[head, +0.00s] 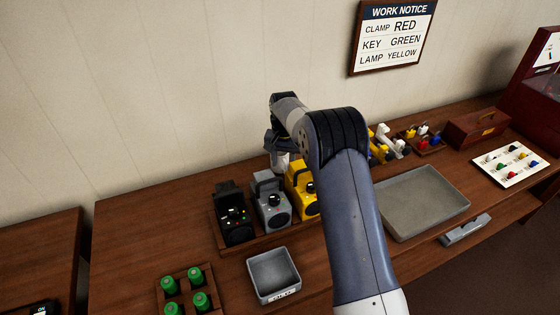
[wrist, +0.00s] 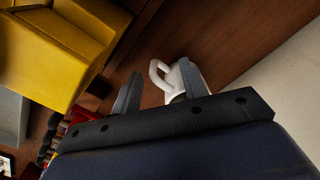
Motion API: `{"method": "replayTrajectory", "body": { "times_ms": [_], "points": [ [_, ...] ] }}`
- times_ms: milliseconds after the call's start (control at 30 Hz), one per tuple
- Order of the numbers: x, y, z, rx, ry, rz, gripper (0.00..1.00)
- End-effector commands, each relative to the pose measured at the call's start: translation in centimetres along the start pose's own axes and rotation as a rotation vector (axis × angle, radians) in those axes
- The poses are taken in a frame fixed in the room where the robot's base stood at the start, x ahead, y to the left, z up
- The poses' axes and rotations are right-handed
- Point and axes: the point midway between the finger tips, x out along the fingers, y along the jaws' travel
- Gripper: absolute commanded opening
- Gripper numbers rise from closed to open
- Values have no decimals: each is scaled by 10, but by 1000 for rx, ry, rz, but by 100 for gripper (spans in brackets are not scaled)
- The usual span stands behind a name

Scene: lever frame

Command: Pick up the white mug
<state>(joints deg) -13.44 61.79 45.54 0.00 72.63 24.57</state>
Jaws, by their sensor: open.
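The white mug (wrist: 174,76) stands on the brown wooden table, seen in the wrist view just beyond my gripper (wrist: 160,69). Its handle loop shows between the two fingers, and the right finger covers part of its body. My gripper is open, and I cannot tell whether a finger touches the mug. In the head view my gripper (head: 279,150) is behind the yellow lamp, near the wall, partly hidden by my arm. A pale patch below it may be the mug, but this is too small to be sure.
Black (head: 235,215), grey (head: 270,203) and yellow (head: 300,190) lamps stand in a row close to my gripper. The yellow one fills the wrist view's upper left.

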Motion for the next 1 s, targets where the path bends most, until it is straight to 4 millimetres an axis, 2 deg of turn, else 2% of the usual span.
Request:
{"method": "replayTrajectory", "body": {
  "times_ms": [300,433,633,1000],
  "points": [
    [41,7,-6,1,-4,2,41],
    [49,7,-6,0,-1,0,41],
    [50,7,-6,0,0,0,41],
    [49,7,-6,0,0,0,11]
  ]
}}
